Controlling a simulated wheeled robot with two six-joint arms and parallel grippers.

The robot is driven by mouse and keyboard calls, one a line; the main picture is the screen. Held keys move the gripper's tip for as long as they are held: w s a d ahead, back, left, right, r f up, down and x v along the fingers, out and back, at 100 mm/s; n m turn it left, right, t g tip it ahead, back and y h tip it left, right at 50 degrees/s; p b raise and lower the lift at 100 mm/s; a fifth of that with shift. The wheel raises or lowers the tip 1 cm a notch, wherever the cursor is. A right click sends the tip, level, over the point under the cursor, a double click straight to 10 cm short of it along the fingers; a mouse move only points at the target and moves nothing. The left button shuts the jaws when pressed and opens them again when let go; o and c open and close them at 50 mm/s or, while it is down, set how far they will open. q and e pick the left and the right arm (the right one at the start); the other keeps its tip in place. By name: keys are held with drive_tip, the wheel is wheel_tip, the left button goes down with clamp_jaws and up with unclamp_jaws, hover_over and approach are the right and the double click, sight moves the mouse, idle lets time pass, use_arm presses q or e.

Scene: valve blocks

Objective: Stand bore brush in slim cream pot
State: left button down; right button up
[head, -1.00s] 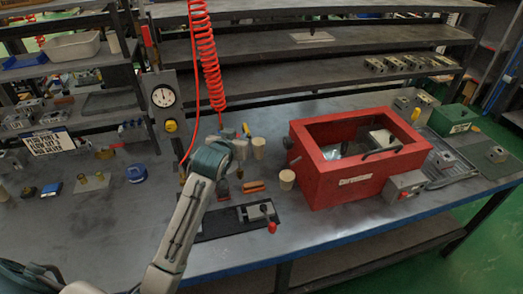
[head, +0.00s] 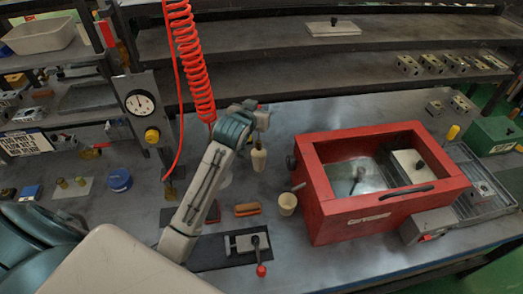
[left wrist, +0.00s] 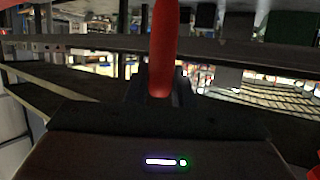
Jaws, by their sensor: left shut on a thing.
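My left gripper (head: 261,120) is above the slim cream pot (head: 259,160), which stands on the bench. The gripper is shut on a red-handled thing, probably the bore brush; its red handle (left wrist: 163,50) fills the upper middle of the left wrist view. In the head view a thin dark part shows between the gripper and the pot's mouth. I cannot tell whether its lower end is inside the pot. A second, wider cream pot (head: 287,204) stands nearer the front, beside the red box. My right gripper is not in view.
The open red box (head: 340,220) stands right of the pots. A dark plate (head: 215,252) with a red-knobbed lever lies in front. A brown block (head: 247,209) lies near the wider pot. A red coiled hose (head: 190,60) hangs behind my left arm.

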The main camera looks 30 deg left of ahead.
use_arm(q)
wheel_tip(320, 180, down, 9)
drive_tip(key=shift+r+p, duration=0.2)
drive_tip(key=shift+p, duration=0.85)
drive_tip(key=shift+f, duration=0.3)
drive_tip(key=shift+f, duration=0.15)
drive_tip(key=c, duration=1.3)
unclamp_jaws()
drive_tip(key=shift+o, duration=0.2)
